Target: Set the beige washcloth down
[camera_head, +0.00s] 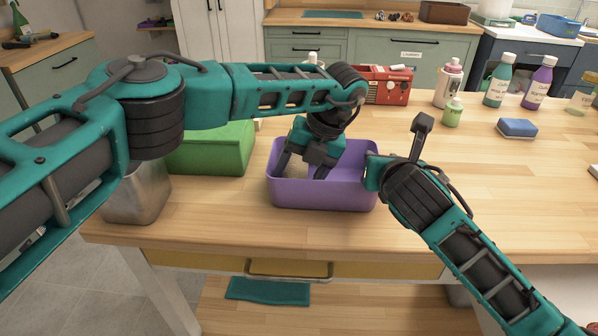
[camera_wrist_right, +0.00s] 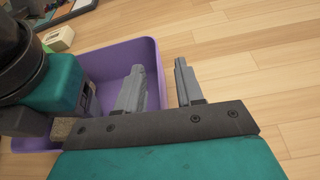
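The bin's floor is mostly hidden by the arm and the front wall. My right gripper (camera_wrist_right: 160,80) is open and empty at the bin's right side. In the right wrist view its fingers are apart, one over the purple bin (camera_wrist_right: 110,55) and one over bare table.
A green box (camera_head: 210,150) and a metal container (camera_head: 138,195) stand left of the bin. A red box (camera_head: 388,87), several bottles (camera_head: 496,82) and a blue sponge (camera_head: 517,128) stand at the back and right. A teal cloth (camera_head: 268,291) lies below the table. The table's right middle is clear.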

